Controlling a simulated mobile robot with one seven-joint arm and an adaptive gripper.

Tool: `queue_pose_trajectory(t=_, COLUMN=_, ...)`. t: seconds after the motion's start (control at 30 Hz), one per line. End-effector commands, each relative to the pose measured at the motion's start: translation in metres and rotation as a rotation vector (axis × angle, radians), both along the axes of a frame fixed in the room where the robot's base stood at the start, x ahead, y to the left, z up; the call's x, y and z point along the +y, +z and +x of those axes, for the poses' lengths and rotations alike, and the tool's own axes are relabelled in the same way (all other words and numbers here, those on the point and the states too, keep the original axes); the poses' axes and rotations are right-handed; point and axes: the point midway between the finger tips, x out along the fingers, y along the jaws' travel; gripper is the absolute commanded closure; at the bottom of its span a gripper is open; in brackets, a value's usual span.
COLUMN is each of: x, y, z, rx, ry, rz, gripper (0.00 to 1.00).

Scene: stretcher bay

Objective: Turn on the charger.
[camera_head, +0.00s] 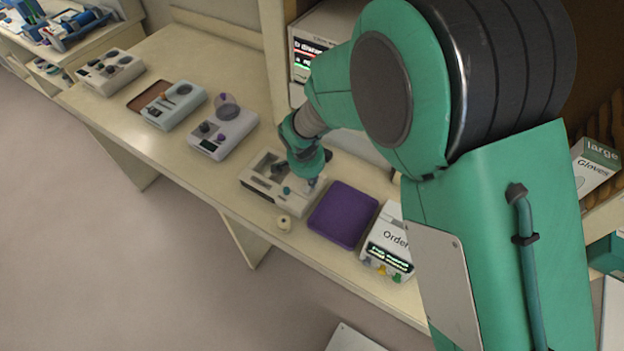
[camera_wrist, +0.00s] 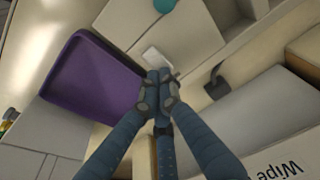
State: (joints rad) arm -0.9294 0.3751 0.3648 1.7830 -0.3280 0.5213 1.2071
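A pale grey device (camera_head: 262,186) with a dark recess lies on the bench under my gripper and is likely the charger; no label on it is readable. My gripper (camera_head: 308,181) points down at its right part, and the arm hides some of it. In the wrist view my gripper's fingertips (camera_wrist: 159,88) are together, with nothing clearly held between them. A small white tab (camera_wrist: 155,57) on the grey surface is just beyond the fingertips; I cannot tell if they touch it. A teal round part (camera_wrist: 165,5) and a dark knob (camera_wrist: 215,84) also show there.
A small cream cylinder (camera_head: 284,222) stands at the front edge. Several other devices (camera_head: 223,131) line the bench to the left. A "Wipe" box (camera_wrist: 285,165) is near the wrist.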

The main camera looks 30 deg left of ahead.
Motion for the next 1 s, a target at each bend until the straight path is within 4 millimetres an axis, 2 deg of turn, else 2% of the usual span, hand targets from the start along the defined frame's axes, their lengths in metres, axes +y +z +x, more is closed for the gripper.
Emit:
queue_pose_trajectory(t=0.57, x=-0.001, y=-0.009, z=0.009, rx=0.192, ry=-0.003, rz=-0.004, gripper=1.00)
queue_pose_trajectory(t=1.0, x=-0.003, y=-0.013, z=0.002, rx=0.191, ry=-0.001, rz=-0.009, gripper=1.00)
